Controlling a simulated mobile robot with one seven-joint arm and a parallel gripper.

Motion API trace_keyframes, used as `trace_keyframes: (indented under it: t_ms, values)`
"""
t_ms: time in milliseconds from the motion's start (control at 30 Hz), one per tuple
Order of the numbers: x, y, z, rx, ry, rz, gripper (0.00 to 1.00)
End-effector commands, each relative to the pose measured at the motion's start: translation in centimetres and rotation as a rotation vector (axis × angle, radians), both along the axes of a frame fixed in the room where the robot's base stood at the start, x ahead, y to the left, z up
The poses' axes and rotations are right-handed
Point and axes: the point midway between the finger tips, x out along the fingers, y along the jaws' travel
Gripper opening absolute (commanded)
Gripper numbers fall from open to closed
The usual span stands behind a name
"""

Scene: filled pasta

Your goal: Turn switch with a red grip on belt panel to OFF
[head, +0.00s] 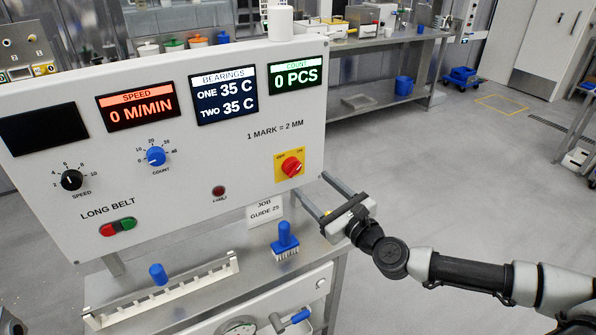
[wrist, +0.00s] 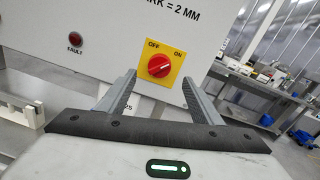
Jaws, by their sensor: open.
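The switch with a red grip (head: 291,166) sits on a yellow plate at the lower right of the white belt panel (head: 180,205). It also shows in the wrist view (wrist: 159,66), under the words OFF at left and ON at right. The pale mark on the grip seems to point towards the ON side. My gripper (head: 312,183) is open and empty, in front of the panel and just below and right of the switch in the head view. In the wrist view its two fingers (wrist: 158,78) stand either side of the grip, apart from it.
The panel also bears a black speed knob (head: 71,180), a blue count knob (head: 155,156), a red and green button pair (head: 118,227) and a red fault lamp (head: 218,191). A blue-handled brush (head: 286,240) stands on the bench below. Open floor lies to the right.

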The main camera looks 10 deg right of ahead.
Motion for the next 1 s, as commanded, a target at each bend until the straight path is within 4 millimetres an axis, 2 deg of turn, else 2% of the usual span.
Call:
trace_keyframes:
  t_ms: [33,200,400,600,833,1000]
  values:
    - [1.2,0.6,0.0,-0.004,0.0,0.005,0.59]
    - [4.4,1.9,0.0,-0.003,0.0,0.004,0.59]
    - [7.0,2.8,-0.1,-0.003,0.0,0.002,0.59]
    - [7.9,3.1,0.0,-0.001,0.001,0.0,0.59]
    - [7.9,3.1,-0.1,-0.001,0.001,0.0,0.59]
    - [7.9,3.1,-0.1,-0.001,0.001,0.0,0.32]
